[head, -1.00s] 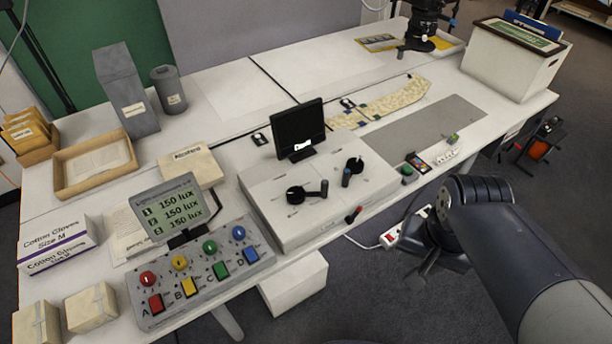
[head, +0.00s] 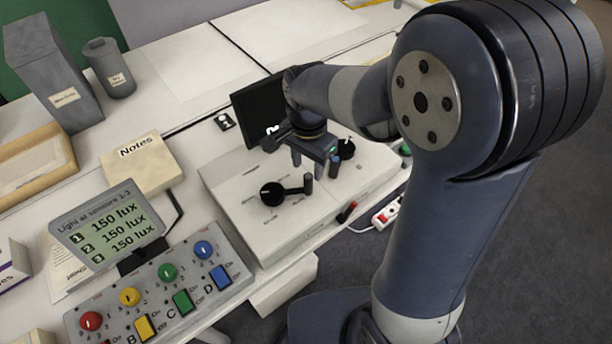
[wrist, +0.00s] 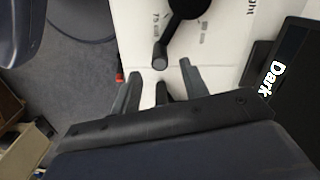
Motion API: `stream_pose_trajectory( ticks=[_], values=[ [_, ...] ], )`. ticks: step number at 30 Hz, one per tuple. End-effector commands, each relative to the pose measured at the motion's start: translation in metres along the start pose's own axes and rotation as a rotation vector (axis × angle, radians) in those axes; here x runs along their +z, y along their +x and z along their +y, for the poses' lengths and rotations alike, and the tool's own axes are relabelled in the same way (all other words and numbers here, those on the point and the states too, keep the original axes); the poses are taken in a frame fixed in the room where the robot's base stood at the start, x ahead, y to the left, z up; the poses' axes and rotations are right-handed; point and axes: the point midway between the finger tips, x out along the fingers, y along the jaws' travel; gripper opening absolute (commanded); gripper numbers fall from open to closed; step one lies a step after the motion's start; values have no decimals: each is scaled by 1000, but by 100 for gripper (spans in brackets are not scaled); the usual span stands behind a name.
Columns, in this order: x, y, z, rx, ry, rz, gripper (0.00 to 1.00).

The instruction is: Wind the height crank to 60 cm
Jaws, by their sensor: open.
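A dark monitor (head: 258,110) stands behind the box; the wrist view shows "Dark" on it. A red-tipped lever (head: 347,211) sticks out of the front. A lux display (head: 108,226) and knob panel (head: 165,290) stand left. A Notes box (head: 140,163) lies behind them.

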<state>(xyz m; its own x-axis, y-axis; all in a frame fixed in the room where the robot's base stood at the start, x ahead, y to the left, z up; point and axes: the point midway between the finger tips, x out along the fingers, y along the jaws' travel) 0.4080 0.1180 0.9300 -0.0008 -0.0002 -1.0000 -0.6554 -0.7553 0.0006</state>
Motion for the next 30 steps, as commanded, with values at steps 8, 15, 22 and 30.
stream_pose_trajectory(
  ticks=[8, 15, 22, 30],
  values=[
    [0, 45, 1, 2, -1, -1, 42],
    [0, 56, 0, 0, -1, 0, 42],
    [0, 56, 0, -1, -1, 0, 40],
    [0, 56, 0, -1, -1, 0, 18]
  ],
)
